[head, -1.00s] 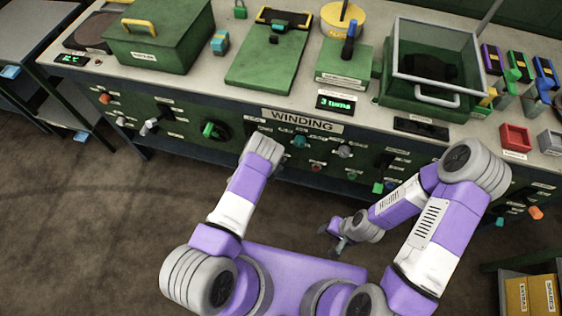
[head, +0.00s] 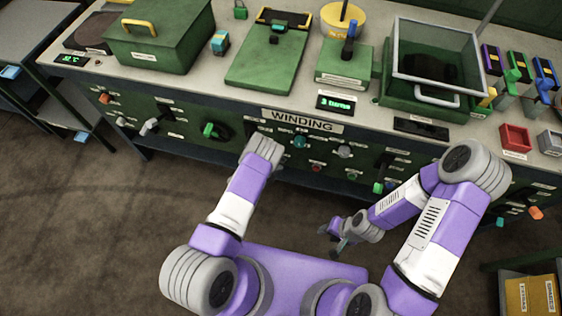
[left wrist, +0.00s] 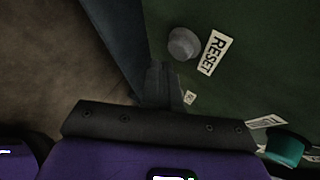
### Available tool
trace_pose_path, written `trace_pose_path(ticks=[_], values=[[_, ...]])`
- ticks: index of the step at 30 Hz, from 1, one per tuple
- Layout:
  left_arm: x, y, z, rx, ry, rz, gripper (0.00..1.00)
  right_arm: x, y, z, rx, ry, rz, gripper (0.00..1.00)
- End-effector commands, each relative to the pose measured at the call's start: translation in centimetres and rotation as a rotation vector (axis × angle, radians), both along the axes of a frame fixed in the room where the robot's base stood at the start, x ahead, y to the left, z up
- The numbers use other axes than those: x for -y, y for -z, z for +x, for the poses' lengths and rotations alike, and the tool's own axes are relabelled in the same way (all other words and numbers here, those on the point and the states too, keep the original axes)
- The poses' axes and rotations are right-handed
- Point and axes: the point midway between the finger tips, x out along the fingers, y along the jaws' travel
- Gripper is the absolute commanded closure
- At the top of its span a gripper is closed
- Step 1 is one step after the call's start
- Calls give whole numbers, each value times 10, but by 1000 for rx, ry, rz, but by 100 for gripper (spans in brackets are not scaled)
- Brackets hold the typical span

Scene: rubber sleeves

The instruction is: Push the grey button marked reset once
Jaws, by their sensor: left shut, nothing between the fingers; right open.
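The grey round button (left wrist: 184,44) stands out from the green panel in the left wrist view, beside a white label reading RESET (left wrist: 213,52). My left gripper (left wrist: 165,84) is shut and empty, its dark fingertips just below the button in the picture. My right gripper (head: 338,238) hangs open and empty over the floor, well away from the panel.
A teal knob (left wrist: 287,148) sits near my left gripper; it shows in the head view (head: 299,141) right of my arm. More knobs and levers line the panel below the WINDING sign (head: 302,121). A small display (head: 336,103) lies on the bench top (head: 285,101).

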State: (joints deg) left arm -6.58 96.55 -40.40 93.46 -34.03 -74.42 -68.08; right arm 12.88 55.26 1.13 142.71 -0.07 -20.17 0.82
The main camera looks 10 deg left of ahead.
Motion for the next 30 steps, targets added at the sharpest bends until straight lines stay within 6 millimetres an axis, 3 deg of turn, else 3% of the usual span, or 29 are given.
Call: trace_pose_path(ticks=[30], values=[[0, 0, 9, 0, 0, 0, 100, 0, 5, 0, 0, 0, 0, 57]])
